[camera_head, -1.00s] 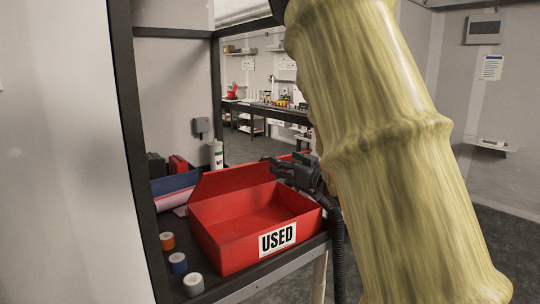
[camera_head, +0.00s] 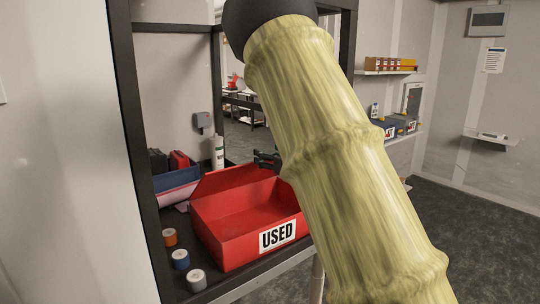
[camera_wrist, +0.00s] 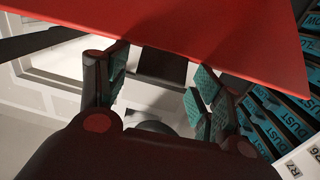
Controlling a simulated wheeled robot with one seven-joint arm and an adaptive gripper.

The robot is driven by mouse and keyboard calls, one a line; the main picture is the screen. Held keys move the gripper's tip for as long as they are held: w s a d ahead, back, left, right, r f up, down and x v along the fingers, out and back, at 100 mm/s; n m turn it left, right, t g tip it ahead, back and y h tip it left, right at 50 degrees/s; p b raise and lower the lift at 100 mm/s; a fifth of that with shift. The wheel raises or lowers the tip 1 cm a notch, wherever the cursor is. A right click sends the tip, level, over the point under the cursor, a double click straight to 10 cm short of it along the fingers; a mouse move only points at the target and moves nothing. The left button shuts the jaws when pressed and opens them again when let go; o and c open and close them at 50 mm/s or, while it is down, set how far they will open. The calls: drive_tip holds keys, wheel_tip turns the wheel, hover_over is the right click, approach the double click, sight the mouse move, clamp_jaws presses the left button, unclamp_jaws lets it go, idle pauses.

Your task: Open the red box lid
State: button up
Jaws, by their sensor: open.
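The red box (camera_head: 247,239) stands on the dark bench with its "USED" label facing me. Its lid (camera_head: 226,180) is raised and leans back at the far side, so the empty-looking interior shows. My gripper (camera_head: 265,160) is behind the box's far right corner, by the end of the lid, and my arm hides most of it. In the wrist view my gripper (camera_wrist: 160,78) is open, with teal finger pads apart. A flat red panel (camera_wrist: 210,35), seemingly the lid, lies across the top of that view, close over the fingertips. Contact cannot be told.
Orange (camera_head: 169,238), blue (camera_head: 180,260) and grey (camera_head: 196,280) capped jars line the bench left of the box. A blue bin (camera_head: 176,181) and a white bottle (camera_head: 217,152) stand behind. A dark frame post (camera_head: 140,150) rises at left.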

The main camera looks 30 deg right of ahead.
drive_tip(key=c, duration=1.5)
drive_tip(key=shift+o, duration=0.2)
